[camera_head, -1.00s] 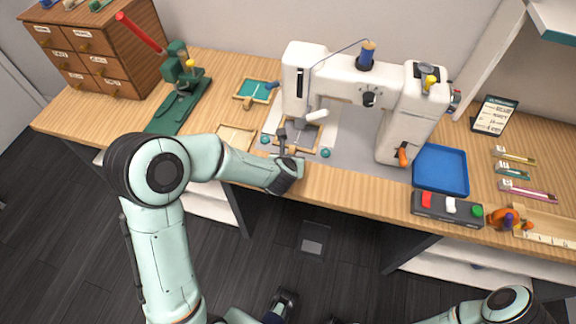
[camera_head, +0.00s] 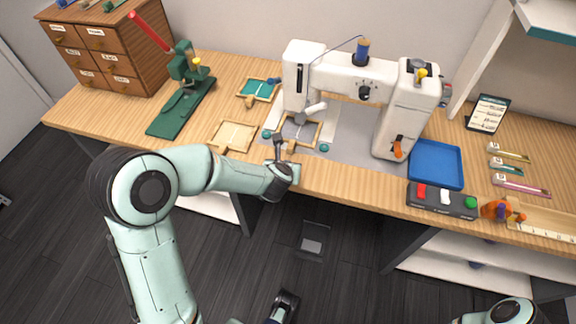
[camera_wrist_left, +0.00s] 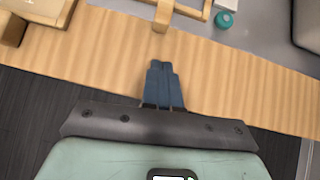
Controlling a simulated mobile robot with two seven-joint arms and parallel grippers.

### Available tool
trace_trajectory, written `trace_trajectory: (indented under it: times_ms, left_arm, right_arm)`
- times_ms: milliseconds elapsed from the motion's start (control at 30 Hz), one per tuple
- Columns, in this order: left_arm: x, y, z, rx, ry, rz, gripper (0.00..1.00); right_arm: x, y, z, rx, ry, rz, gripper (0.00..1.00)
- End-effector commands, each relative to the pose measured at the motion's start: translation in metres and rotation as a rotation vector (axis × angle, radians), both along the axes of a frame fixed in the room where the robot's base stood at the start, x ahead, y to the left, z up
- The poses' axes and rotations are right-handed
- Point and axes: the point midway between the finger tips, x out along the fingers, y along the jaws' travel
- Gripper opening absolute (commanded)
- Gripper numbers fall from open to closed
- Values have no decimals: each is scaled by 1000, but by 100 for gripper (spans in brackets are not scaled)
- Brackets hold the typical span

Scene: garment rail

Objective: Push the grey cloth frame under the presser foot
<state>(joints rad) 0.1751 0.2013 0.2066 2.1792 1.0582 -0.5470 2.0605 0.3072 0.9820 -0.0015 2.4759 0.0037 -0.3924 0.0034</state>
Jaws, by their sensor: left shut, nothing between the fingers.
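The grey cloth frame (camera_head: 300,132), a light wooden frame with grey cloth and a front handle, lies at the sewing machine's (camera_head: 303,68) needle end, between two teal knobs. The presser foot area (camera_head: 305,112) is small and partly blurred, so I cannot tell how far the frame is under it. My left gripper (camera_head: 277,139) is shut and empty at the front of the frame, near its handle. In the left wrist view the shut fingers (camera_wrist_left: 161,68) point at the handle (camera_wrist_left: 163,14), with bare wood between them.
A cream cloth frame (camera_head: 232,135) lies left of the machine, and a teal one (camera_head: 259,90) behind it. A green press (camera_head: 185,95) stands further left. A blue tray (camera_head: 436,166) and button box (camera_head: 442,199) are on the right. The table's front edge is close to my gripper.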

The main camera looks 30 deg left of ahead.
Motion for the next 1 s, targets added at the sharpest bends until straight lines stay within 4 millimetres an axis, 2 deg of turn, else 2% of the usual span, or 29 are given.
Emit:
trace_trajectory:
  times_ms: [33, 100, 300, 500, 767, 1000]
  left_arm:
    - [-8, -3, 14, 1, -6, -1, 0]
    - [-19, -7, 24, 1, -5, -1, 0]
    - [-42, -15, 47, 0, -3, 1, 0]
    - [-51, -18, 55, 1, -1, 1, 0]
    - [-52, -18, 55, 1, 0, 1, 0]
    - [-52, -18, 52, 9, 8, -11, 78]
  right_arm:
    - [0, 0, 3, 0, 1, 1, 58]
    - [0, 0, 5, 2, 3, 2, 58]
    - [-1, 0, 10, 2, 9, 4, 58]
    - [-1, 0, 12, 2, 8, 4, 58]
    - [-1, 0, 12, 2, 9, 4, 58]
    - [-1, 0, 12, 2, 9, 4, 58]
